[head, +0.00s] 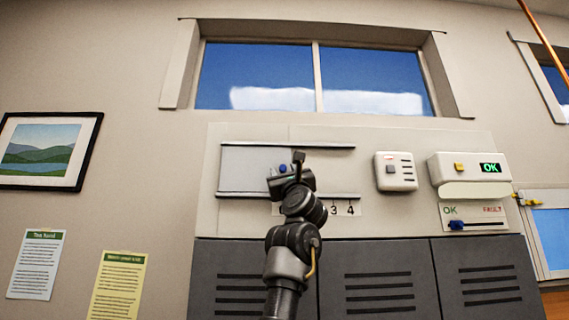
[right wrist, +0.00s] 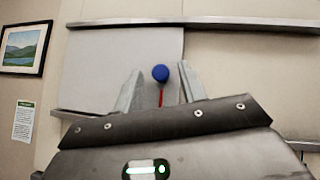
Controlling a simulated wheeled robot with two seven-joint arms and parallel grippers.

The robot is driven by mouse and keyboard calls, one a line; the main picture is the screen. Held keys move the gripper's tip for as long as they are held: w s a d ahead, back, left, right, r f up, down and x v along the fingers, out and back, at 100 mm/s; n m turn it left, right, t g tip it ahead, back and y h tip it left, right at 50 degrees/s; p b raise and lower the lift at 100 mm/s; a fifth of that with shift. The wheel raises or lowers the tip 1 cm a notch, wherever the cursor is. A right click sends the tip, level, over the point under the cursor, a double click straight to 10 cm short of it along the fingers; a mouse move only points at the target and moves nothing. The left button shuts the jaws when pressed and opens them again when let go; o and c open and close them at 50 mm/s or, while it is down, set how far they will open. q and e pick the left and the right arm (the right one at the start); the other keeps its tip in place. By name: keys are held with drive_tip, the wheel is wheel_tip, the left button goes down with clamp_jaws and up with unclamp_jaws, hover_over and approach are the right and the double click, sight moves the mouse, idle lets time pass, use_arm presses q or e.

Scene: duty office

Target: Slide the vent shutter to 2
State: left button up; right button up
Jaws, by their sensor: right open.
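The vent shutter (head: 242,170) is a flat light-grey plate between two dark horizontal rails, at the left end of them in the head view. It also shows in the right wrist view (right wrist: 95,75). Its blue knob (head: 283,169) lies between the fingers of my right gripper (right wrist: 158,92), which is open; I cannot tell whether they touch it. A red mark (right wrist: 161,97) shows just below the knob (right wrist: 160,73) in the wrist view. The number scale (head: 342,209) under the lower rail shows 3 and 4; my right arm hides the lower numbers. My left gripper is not in view.
To the right are a small white wall box (head: 395,171), a box with a lit OK display (head: 490,168) and an OK/FAULT slider (head: 457,225). Grey louvred cabinets (head: 379,280) stand below. The panel between the rails right of the shutter is clear.

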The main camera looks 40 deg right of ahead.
drive_tip(key=shift+c, duration=0.4)
clamp_jaws()
